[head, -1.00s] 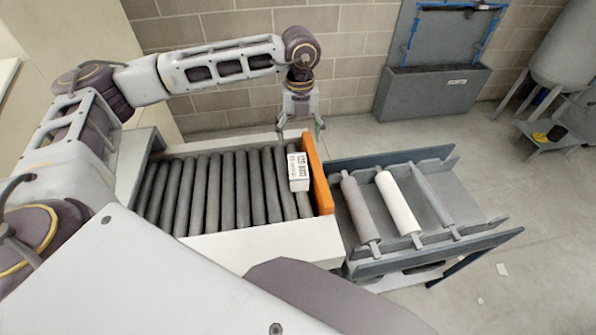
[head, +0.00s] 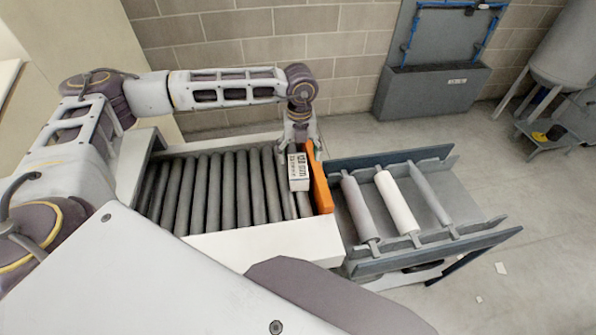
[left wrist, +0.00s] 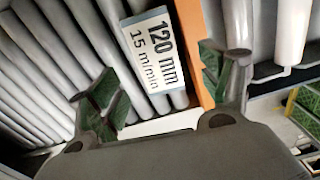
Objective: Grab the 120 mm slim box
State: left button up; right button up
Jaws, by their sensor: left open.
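The slim box (head: 299,172), white with a grey top band, lies on the rollers at the right end of the conveyor, against the orange stop. In the left wrist view the box (left wrist: 153,50) shows the print "120 mm" and "15 m/min". My left gripper (head: 299,146) is open, just beyond the box's far end in the head view. In the left wrist view its green-padded fingers (left wrist: 158,82) are spread apart, with the box ahead between their lines. Nothing is between the pads. My right gripper is not in view.
The orange stop (head: 320,185) stands close along the box's right side. The grey roller conveyor (head: 215,190) has a white side rail (head: 260,245) in front. A grey frame with loose rollers (head: 398,205) stands to the right. The conveyor rollers left of the box are clear.

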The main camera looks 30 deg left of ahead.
aim_at(298, 165)
pick_arm(q)
jog(key=shift+f, duration=0.15)
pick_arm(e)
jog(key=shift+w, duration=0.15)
pick_arm(q)
jog(key=shift+a+f, duration=0.1)
jog(key=shift+f, duration=0.15)
jog(key=shift+a+f+p, duration=0.1)
jog(key=shift+f+p, duration=0.3)
jog(key=shift+f, duration=1.75)
jog(key=shift+a, duration=0.1)
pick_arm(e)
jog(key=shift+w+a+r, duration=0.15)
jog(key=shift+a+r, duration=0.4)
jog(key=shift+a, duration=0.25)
pick_arm(q)
jog(key=shift+c, duration=0.3)
